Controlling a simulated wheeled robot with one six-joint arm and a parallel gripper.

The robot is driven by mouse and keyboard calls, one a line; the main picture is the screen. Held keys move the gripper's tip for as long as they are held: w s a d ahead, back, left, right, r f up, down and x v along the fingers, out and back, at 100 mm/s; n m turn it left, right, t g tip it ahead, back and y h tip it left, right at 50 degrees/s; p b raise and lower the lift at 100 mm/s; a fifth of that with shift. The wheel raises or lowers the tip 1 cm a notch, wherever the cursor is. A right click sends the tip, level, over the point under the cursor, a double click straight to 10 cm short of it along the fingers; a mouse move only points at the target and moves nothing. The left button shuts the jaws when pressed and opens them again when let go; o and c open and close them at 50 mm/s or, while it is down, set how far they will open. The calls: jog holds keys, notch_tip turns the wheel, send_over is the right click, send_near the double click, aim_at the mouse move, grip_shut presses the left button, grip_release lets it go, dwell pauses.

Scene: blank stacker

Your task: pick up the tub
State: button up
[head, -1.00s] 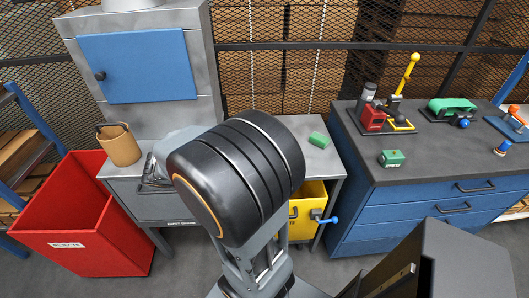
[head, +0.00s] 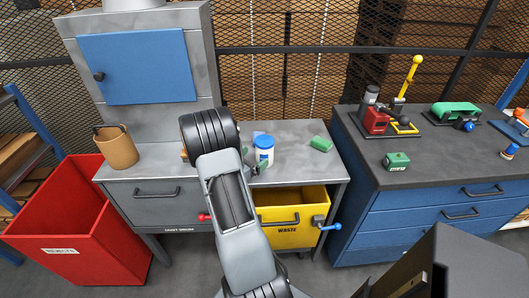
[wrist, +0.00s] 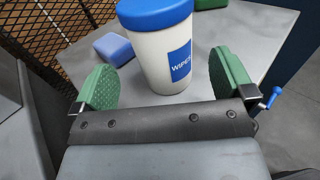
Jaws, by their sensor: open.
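The tub (head: 264,152) is white with a blue lid and stands upright on the grey bench (head: 290,172), right of my arm in the head view. In the wrist view the tub (wrist: 160,55) shows a blue label reading WIPES, and its lid top is cut off by the frame edge. My gripper (wrist: 164,88) is open, with one green padded finger on each side of the tub in the picture. A gap shows on both sides, and I cannot tell how far the fingers reach along it. In the head view my arm hides most of the gripper.
A lavender-blue block (wrist: 113,47) lies left of the tub in the wrist view. A green block (head: 321,144) lies right of it. A tan bucket (head: 117,148) stands at the bench's left. A red bin (head: 75,225) stands left.

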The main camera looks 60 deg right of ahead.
aim_at(264, 150)
jog(key=shift+s+d+p, duration=0.15)
jog(key=shift+s+d, duration=0.05)
jog(key=shift+d, duration=0.8)
jog(key=shift+s+d+p, duration=0.1)
jog(key=shift+s+d, duration=0.15)
jog(key=shift+d, duration=0.75)
jog(key=shift+s+d+p, duration=0.15)
jog(key=shift+s+d, duration=0.05)
jog(key=shift+d, duration=0.8)
jog(key=c, duration=1)
